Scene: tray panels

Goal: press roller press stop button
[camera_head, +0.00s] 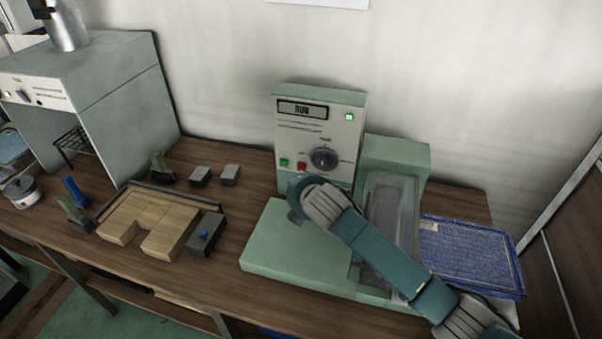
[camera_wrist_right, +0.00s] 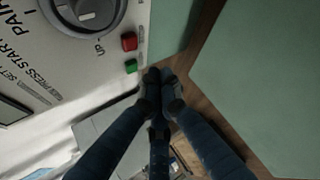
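The roller press has a pale green body (camera_head: 290,245) and an upright control panel (camera_head: 290,130). Its display (camera_head: 307,108) seems to read RUN and a small green lamp is lit. A red button (camera_head: 301,166) sits between a green button (camera_head: 285,163) and a round knob (camera_head: 323,159). In the right wrist view, the red button (camera_wrist_right: 129,41) and green button (camera_wrist_right: 131,66) show near my right gripper (camera_wrist_right: 161,78). Its fingers are together and empty, beside the green button in the picture; contact cannot be told. In the head view my right wrist hides the fingers. My left gripper is not in view.
A wooden block assembly (camera_head: 150,220) with small clamps and grey blocks lies left of the press. A grey cabinet (camera_head: 125,85) stands at the far left. Bare wood (camera_head: 245,185) shows between blocks and press.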

